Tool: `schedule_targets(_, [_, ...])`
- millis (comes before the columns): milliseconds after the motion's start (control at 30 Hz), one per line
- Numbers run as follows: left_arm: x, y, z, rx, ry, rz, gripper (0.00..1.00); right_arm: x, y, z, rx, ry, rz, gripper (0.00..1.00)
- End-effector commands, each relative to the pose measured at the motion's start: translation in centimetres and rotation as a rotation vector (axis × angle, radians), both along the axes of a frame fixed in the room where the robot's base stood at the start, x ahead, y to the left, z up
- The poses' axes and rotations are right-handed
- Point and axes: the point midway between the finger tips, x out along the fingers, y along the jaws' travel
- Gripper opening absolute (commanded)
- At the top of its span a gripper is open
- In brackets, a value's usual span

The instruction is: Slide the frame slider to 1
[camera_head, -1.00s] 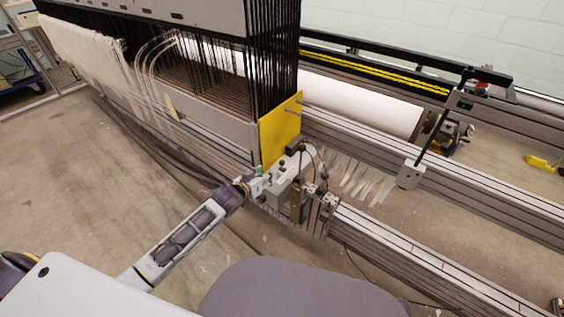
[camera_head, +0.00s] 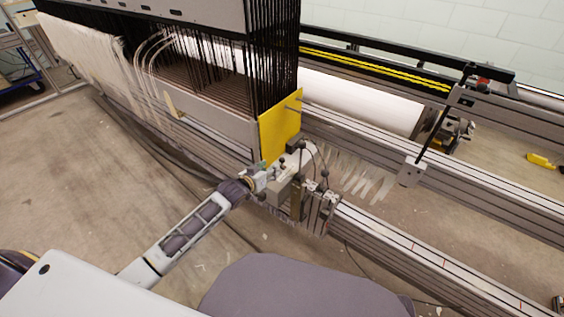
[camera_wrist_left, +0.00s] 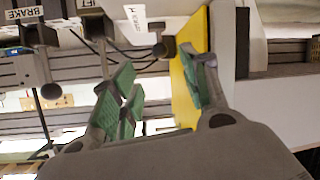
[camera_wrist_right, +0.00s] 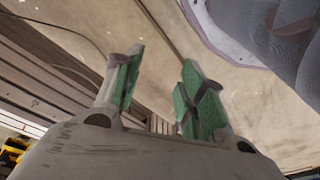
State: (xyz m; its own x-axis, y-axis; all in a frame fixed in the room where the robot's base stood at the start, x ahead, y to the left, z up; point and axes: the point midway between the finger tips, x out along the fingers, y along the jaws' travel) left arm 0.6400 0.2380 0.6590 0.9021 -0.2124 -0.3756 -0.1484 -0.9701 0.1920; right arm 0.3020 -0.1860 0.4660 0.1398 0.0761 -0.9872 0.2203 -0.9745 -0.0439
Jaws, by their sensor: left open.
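The frame slider appears to be the grey carriage (camera_head: 291,182) on the front rail, with small black-knobbed levers, beside the yellow plate (camera_head: 280,132). My left gripper (camera_head: 270,172) is at its left side, close to the plate's lower corner. In the left wrist view, my left gripper (camera_wrist_left: 160,88) is open. A dark knob (camera_wrist_left: 163,47) lies beyond the gap between its green-padded fingers, and the yellow plate (camera_wrist_left: 186,88) is behind the right finger. I cannot tell whether they touch. My right gripper (camera_wrist_right: 160,92) is open and empty above the floor in the right wrist view.
The front rail (camera_head: 430,253) runs on to the lower right, apparently clear there. A dense black heddle frame (camera_head: 272,60) rises behind the yellow plate. Pale strips (camera_head: 365,178) hang behind the carriage. A "BRAKE" label (camera_wrist_left: 24,13) shows beside other levers.

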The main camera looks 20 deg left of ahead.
Motion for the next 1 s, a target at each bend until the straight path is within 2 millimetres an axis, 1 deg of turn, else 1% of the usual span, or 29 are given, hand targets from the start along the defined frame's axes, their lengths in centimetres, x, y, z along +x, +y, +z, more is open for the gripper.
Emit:
schedule_targets(700, [5.2,-1.2,-2.2,0.000,0.000,0.000,0.46,1.0,0.6,2.4,0.023,-0.051,0.001,0.40])
schedule_targets(1000, [7.3,-1.8,-3.1,-0.001,-0.001,-0.001,0.46,0.6,0.8,3.1,0.031,-0.056,0.003,0.40])
